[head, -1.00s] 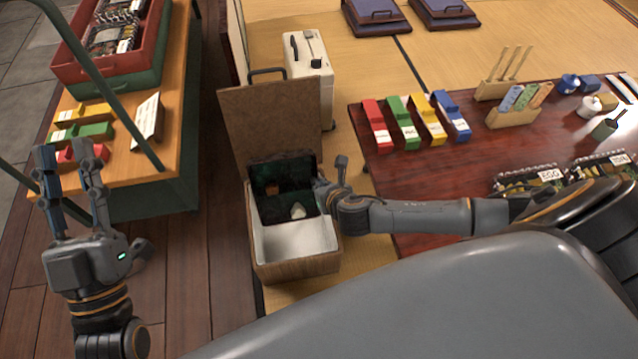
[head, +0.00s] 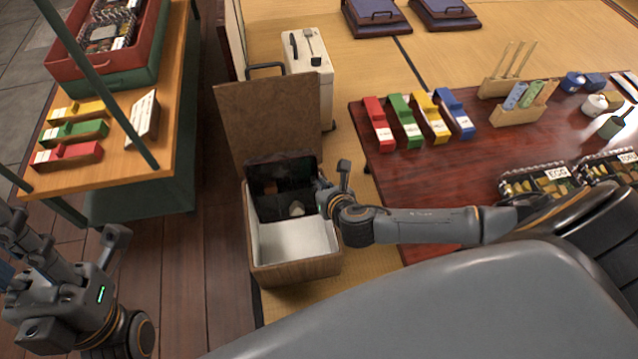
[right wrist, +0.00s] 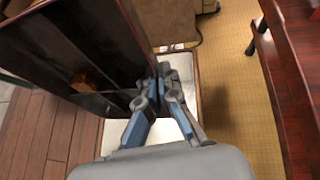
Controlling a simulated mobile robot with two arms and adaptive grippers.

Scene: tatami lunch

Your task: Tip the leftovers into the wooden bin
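The wooden bin (head: 296,272) stands open on the floor in the head view, with a white inside and its brown lid (head: 268,120) raised at the back. My right gripper (head: 325,192) is shut on the edge of a dark lunch box (head: 268,190) and holds it steeply tilted over the bin. The box also shows in the right wrist view (right wrist: 60,50), with a brown leftover piece (right wrist: 92,82) against its inner face. A small pale piece (head: 297,209) shows low on the box in the head view. My left gripper (head: 18,262) is at the lower left edge, fingers partly cut off, empty as far as I see.
A low red-brown table (head: 425,175) with coloured holders and bento boxes stands right of the bin. A wooden counter (head: 170,100) with a red crate (head: 120,75) is at the left. A white case (head: 315,85) stands behind the lid.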

